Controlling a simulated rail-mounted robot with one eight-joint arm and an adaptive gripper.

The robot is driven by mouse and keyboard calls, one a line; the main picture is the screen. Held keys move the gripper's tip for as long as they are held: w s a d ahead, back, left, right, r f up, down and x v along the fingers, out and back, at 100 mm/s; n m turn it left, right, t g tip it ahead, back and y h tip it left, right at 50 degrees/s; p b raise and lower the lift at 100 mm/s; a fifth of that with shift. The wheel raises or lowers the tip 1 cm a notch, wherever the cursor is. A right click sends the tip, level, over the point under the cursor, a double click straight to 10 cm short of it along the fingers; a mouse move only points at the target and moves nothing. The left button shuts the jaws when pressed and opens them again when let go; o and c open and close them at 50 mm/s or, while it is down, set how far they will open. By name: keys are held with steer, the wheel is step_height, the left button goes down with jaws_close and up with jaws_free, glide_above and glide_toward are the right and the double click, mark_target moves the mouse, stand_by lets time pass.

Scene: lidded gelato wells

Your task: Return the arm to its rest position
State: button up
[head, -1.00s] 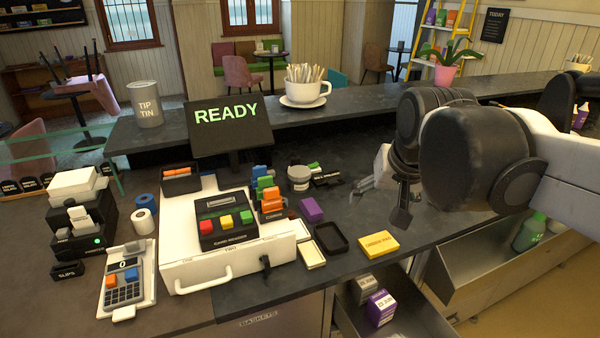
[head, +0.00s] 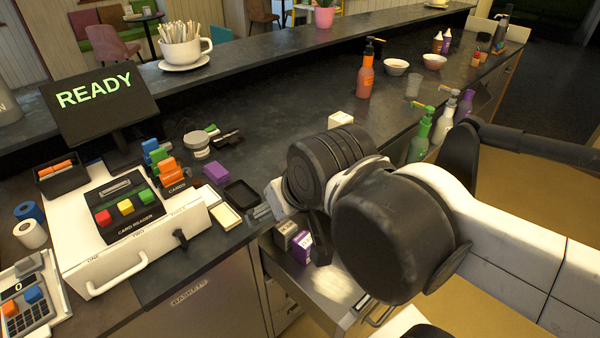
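My arm (head: 390,225) crosses the right half of the head view, its black and white joints large and close to the camera. My gripper (head: 262,212) shows only in part as small grey finger pieces at the left end of the arm, over the counter's front edge beside the black tray. The rest of the gripper is hidden behind the wrist. I cannot tell whether its fingers are apart or together, and I see nothing clearly held.
The counter holds a white cash drawer (head: 105,262) with a card reader (head: 124,208), a purple block (head: 215,172) and a black tray (head: 242,195). An open drawer (head: 325,292) with small boxes lies below my wrist. Bottles (head: 422,135) and bowls (head: 396,67) stand right of centre.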

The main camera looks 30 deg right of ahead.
stand_by(0.4)
step_height(320, 180, down, 6)
steer(key=b, duration=0.5)
steer(key=shift+r+b, duration=0.15)
steer(key=shift+b, duration=0.2)
